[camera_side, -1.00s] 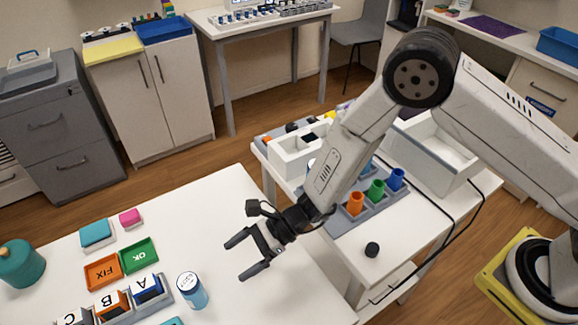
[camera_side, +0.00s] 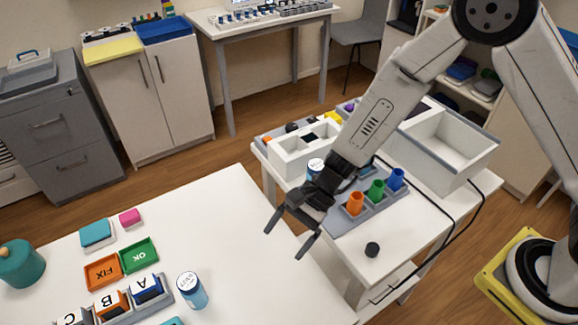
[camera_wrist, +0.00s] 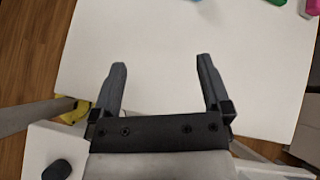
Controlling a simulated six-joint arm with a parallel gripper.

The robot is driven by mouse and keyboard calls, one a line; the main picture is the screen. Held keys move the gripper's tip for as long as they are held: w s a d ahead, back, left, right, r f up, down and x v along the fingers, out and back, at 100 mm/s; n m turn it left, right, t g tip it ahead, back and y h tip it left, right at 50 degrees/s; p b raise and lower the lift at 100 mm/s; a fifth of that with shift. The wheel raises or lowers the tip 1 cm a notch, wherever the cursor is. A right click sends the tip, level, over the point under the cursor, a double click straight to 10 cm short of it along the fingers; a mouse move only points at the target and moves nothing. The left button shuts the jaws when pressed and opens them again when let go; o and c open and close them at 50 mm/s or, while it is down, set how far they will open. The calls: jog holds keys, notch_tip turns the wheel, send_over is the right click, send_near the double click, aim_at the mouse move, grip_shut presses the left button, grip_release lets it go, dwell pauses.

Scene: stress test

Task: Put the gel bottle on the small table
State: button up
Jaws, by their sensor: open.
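A light-blue bottle with a white, dark-lettered cap (camera_side: 192,290) stands upright on the large white table (camera_side: 225,220), right of the lettered blocks. I take it for the gel bottle, though its label is unreadable. A similar capped bottle (camera_side: 315,168) stands on the small white table (camera_side: 410,235), partly hidden behind my gripper. My gripper (camera_side: 285,243) is open and empty, above the gap between the tables and the large table's right edge. In the wrist view its two fingers (camera_wrist: 162,70) are spread with only bare white tabletop (camera_wrist: 165,35) between them.
The small table holds a grey rack with orange, green and blue cups (camera_side: 377,190), a white bin (camera_side: 445,145), a black knob (camera_side: 372,249) and cables. Lettered blocks (camera_side: 112,303), FIX and OK trays (camera_side: 138,256) and a teal pot (camera_side: 21,264) occupy the large table's left.

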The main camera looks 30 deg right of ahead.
jog(key=s+d+r+n+t+h, duration=0.1)
jog(key=d+r+n+h, duration=0.1)
jog(key=d, duration=0.6)
jog(key=s+d+r+n+t+h, duration=0.1)
jog(key=s+d+r+n+h, duration=0.1)
jog(key=d+n, duration=0.4)
jog(key=s+d+r+n+t+h, duration=0.1)
jog(key=d+r+n+h, duration=0.3)
jog(key=d, duration=0.7)
jog(key=shift+s+r+t+h, duration=0.2)
jog(key=shift+s+t+h, duration=0.2)
jog(key=shift+s+h, duration=0.3)
jog(key=shift+s+d+r+n, duration=0.15)
jog(key=shift+d+n, duration=0.1)
jog(key=shift+d, duration=0.15)
jog(key=shift+s+d+r+n, duration=0.15)
jog(key=shift+d+n, duration=0.1)
jog(key=shift+d, duration=0.15)
jog(key=shift+w, duration=0.15)
